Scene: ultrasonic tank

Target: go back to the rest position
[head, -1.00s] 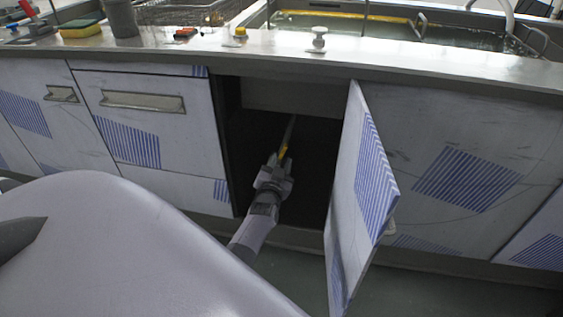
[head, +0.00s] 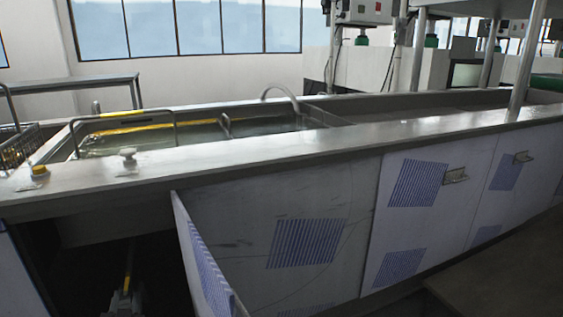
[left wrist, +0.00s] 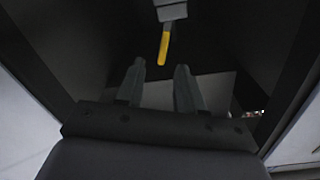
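My left gripper (head: 125,294) is inside the dark open cabinet under the counter, at the bottom left of the head view. In the left wrist view the left gripper (left wrist: 158,72) has its two fingers spread with nothing between them. A tool with a yellow handle (left wrist: 165,46) and a grey upper part lies just beyond the fingertips, apart from them. Its yellow handle also shows in the head view (head: 129,264). My right gripper is not in view.
The open cabinet door (head: 203,265) stands just right of my left arm. Above are the counter (head: 240,160), a white knob (head: 128,157), a yellow-capped knob (head: 39,171) and the liquid-filled tank (head: 160,138). Closed panels continue to the right.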

